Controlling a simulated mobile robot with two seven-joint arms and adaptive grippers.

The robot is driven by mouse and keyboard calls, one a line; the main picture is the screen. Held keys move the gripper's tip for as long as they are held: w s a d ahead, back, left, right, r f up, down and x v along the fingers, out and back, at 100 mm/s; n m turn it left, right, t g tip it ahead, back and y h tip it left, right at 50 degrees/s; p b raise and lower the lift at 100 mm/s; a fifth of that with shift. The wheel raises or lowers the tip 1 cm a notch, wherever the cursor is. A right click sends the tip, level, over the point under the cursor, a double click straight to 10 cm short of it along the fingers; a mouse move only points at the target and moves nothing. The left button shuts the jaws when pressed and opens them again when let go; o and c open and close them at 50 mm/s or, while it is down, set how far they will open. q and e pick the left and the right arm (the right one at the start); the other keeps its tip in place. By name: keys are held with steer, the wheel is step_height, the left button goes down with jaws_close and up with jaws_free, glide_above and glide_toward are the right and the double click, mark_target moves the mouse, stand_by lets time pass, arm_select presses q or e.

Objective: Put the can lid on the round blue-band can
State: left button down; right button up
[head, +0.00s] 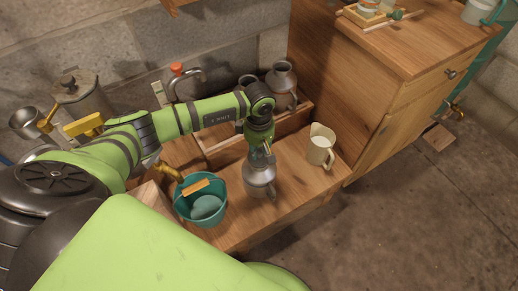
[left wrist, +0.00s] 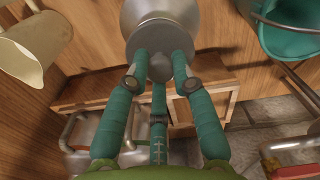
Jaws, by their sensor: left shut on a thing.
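A grey metal can (head: 259,184) with a side handle stands upright on the wooden bench, just right of the teal bucket. No blue band can be made out on it. My left gripper (head: 262,150) is directly above its mouth, pointing down. In the left wrist view, my three teal fingers (left wrist: 160,68) are closed around the knob of the grey round can lid (left wrist: 153,34). The can's shoulder (left wrist: 133,12) shows right behind the lid. The lid lies over the mouth; I cannot tell whether it is seated. My right gripper is not in view.
The teal bucket (head: 205,207) stands close left of the can, and a cream jug (head: 320,147) to its right. Behind is a wooden crate (head: 222,154) with more metal cans (head: 283,78). A wooden cabinet (head: 340,100) stands at the right.

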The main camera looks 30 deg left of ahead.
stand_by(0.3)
arm_select(q)
steer(key=shift+c, duration=2.4)
jaws_free()
steer(key=shift+r+p, duration=2.45)
steer(key=shift+r, duration=1.05)
steer(key=shift+c, duration=0.5)
jaws_close()
